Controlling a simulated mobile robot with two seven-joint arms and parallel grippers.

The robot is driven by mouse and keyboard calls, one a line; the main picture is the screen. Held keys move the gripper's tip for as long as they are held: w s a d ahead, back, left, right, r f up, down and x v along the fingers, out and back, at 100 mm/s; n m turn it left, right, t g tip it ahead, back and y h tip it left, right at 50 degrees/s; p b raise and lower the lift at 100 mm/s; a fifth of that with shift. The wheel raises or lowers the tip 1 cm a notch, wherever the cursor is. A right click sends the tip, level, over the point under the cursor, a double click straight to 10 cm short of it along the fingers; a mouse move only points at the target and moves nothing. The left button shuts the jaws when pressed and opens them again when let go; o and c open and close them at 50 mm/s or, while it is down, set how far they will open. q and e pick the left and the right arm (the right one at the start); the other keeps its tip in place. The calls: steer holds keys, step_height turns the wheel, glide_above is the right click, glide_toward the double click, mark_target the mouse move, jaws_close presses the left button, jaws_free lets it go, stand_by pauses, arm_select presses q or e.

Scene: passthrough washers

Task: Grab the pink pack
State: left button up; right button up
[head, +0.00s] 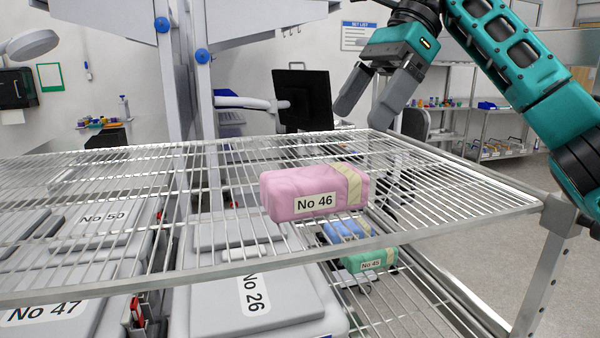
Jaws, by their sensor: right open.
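The pink pack (287,197) is a wrapped block with a cream band and a "No 46" label. It lies on the upper wire shelf (120,270), near the shelf's front right part. My right gripper (366,112) is open and empty. It hangs above and beyond the pack, up and to the right of it in the picture, with its fingers pointing down and clear of the pack. My left gripper is not in the picture.
A shelf post (545,265) stands at the front right. The upper shelf around the pink pack is clear.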

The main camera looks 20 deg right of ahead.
mark_target(317, 172)
steer(key=b+x, duration=0.2)
steer(key=x, duration=0.4)
steer(key=shift+d, duration=0.1)
steer(key=shift+a+r+x, duration=0.1)
steer(key=shift+a+x, duration=0.05)
steer(key=shift+x, duration=1.4)
steer(key=shift+a+r+x, duration=0.1)
steer(key=shift+a+x, duration=0.05)
steer(key=shift+x, duration=1.4)
steer(key=shift+s, duration=0.15)
steer(key=shift+c, duration=0.2)
steer(key=c, duration=1)
steer(key=shift+c, duration=0.3)
